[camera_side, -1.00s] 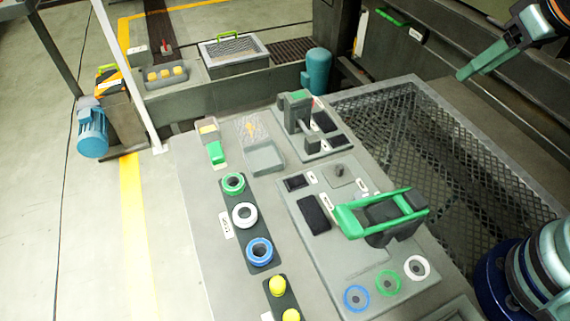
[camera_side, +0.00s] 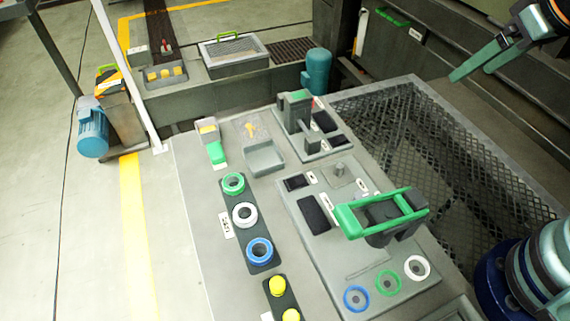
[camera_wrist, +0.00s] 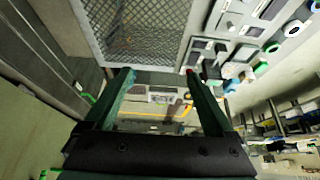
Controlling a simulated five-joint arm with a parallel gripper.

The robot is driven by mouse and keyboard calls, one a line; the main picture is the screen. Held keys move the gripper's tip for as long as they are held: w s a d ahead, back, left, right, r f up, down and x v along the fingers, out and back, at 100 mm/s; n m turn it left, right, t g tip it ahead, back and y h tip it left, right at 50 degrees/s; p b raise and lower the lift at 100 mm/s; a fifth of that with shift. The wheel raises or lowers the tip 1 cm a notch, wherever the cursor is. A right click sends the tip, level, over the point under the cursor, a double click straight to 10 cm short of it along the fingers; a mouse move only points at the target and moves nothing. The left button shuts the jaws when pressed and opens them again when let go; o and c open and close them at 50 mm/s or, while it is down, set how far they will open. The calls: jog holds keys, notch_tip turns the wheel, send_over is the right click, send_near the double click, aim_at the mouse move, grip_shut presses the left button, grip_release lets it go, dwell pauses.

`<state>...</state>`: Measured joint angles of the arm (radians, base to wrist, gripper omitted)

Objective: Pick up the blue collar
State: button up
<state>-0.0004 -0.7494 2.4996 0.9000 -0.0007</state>
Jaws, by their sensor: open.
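The blue collar (camera_side: 259,251) is a ring in the side view. It sits at the near end of a dark strip (camera_side: 234,208), in line with a white collar (camera_side: 244,215) and a green collar (camera_side: 233,183). In the wrist view, a blue ring (camera_wrist: 315,5) shows at the top right corner, partly cut off. My gripper (camera_side: 470,74) is at the upper right of the side view, high above and well apart from the collars. In the wrist view, my gripper (camera_wrist: 158,74) has its two fingers spread with nothing between them.
Flat blue (camera_side: 356,298), green (camera_side: 389,283) and white (camera_side: 417,268) rings lie on the near panel. A press with a green handle (camera_side: 378,214) stands right of the collars. Yellow knobs (camera_side: 278,285) are close in front. A mesh tray (camera_side: 430,150) lies to the right.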

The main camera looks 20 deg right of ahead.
jog(key=w+a+n+g+y, duration=0.15)
jog(key=w+a+n, duration=0.25)
jog(key=a+n, duration=0.45)
jog(key=n+g+h, duration=0.2)
jog(key=n+g, duration=0.2)
jog(key=n, duration=1)
send_over(260, 254)
notch_tip(260, 254, down, 13)
jog(key=shift+m+y, duration=0.25)
jog(key=f, duration=0.5)
jog(key=shift+s+d+f, duration=0.15)
jog(key=shift+d+f, duration=0.05)
jog(key=shift+f, duration=0.1)
jog(key=shift+w+a+f, duration=0.1)
jog(key=shift+f, duration=1.45)
jog(key=shift+w+a+f, duration=0.1)
jog(key=shift+f, duration=1.45)
grip_shut()
jog(key=shift+r, duration=0.1)
